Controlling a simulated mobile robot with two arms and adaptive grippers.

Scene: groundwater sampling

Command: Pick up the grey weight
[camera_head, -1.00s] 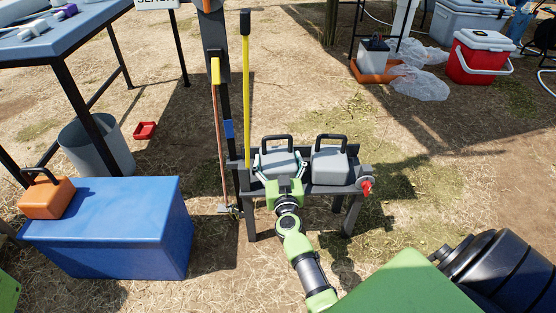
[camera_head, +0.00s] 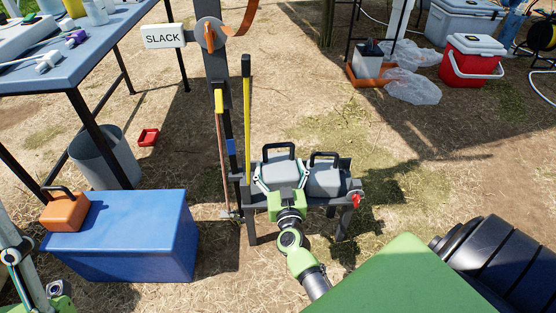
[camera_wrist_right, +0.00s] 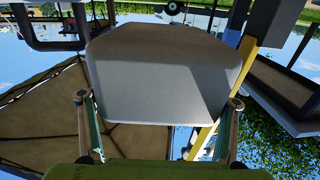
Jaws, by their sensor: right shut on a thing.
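Two grey weights with black handles are at the dark metal bench (camera_head: 338,203). My right gripper (camera_head: 284,185) is shut on the left grey weight (camera_head: 279,168), with a finger on each side of its body. This weight is upright and appears raised above the bench top. In the right wrist view, the held weight (camera_wrist_right: 165,75) fills the middle between the two fingers (camera_wrist_right: 160,125).
A post with a yellow bar (camera_head: 246,120) and a "SLACK" sign (camera_head: 164,36) stands just behind the bench. An orange weight (camera_head: 66,212) sits on a blue box (camera_head: 135,240) at left. A red valve handle (camera_head: 356,199) is at the bench's right end.

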